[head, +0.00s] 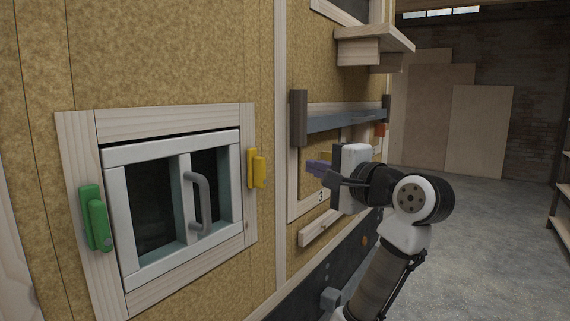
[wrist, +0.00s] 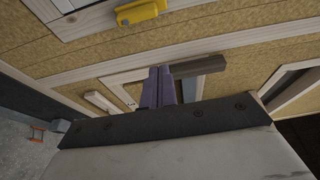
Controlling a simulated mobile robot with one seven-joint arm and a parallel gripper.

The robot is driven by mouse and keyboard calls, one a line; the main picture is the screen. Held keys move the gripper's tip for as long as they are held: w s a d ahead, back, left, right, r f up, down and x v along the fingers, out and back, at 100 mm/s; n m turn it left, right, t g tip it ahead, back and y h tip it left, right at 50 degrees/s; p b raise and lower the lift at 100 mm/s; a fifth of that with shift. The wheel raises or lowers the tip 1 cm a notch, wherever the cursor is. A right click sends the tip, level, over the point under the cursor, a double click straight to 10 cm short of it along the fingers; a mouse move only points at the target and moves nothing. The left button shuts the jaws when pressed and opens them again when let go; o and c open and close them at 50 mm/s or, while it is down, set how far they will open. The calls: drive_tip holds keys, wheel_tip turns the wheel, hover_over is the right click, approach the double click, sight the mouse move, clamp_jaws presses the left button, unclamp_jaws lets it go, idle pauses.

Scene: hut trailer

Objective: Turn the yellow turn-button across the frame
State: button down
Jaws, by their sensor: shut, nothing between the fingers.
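The yellow turn-button (head: 257,168) stands upright on the right side of the wooden frame (head: 250,222) around a small white-grey window (head: 130,270). It lies alongside the window edge and does not appear to cross it. The window looks closed and has a grey curved handle (head: 200,203). In the wrist view the yellow turn-button (wrist: 141,12) shows at the top, beyond the fingers. My gripper (head: 312,166), with purple fingers, is shut and empty, to the right of the turn-button and apart from it. The fingers also show in the wrist view (wrist: 160,75).
A green turn-button (head: 95,218) sits upright on the frame's left side. Right of a wooden post (head: 281,130) is another framed opening with a grey-blue bar (head: 345,119), partly hidden by my arm. A wooden shelf (head: 375,38) juts out above. Open concrete floor (head: 490,240) lies right.

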sight(257, 169)
drive_tip(key=w+a+p, duration=0.4)
drive_tip(key=a, duration=0.4)
drive_tip(key=shift+w, duration=0.4)
